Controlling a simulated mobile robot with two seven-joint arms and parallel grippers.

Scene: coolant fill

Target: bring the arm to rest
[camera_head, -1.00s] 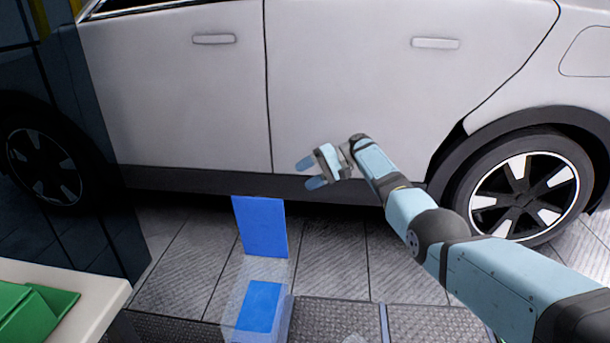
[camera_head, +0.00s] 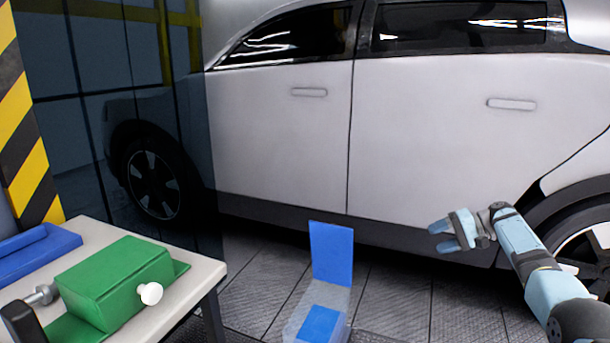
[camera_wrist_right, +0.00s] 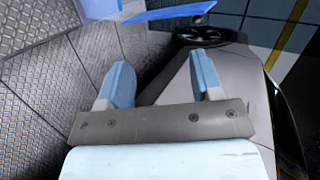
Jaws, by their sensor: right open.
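My right gripper (camera_head: 458,232) is open and empty in front of the white car's lower side, at the end of my right arm. In the right wrist view my right gripper (camera_wrist_right: 163,85) shows its two pale blue fingers apart with nothing between them. My left gripper is not in view.
The white car (camera_head: 430,130) fills the back. A blue panel (camera_head: 331,254) with a clear, blue-topped part below stands left of the gripper. A table (camera_head: 205,272) at the lower left bears a green box (camera_head: 115,285) and a blue tray (camera_head: 40,255). A dark tinted panel (camera_head: 90,130) stands behind it.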

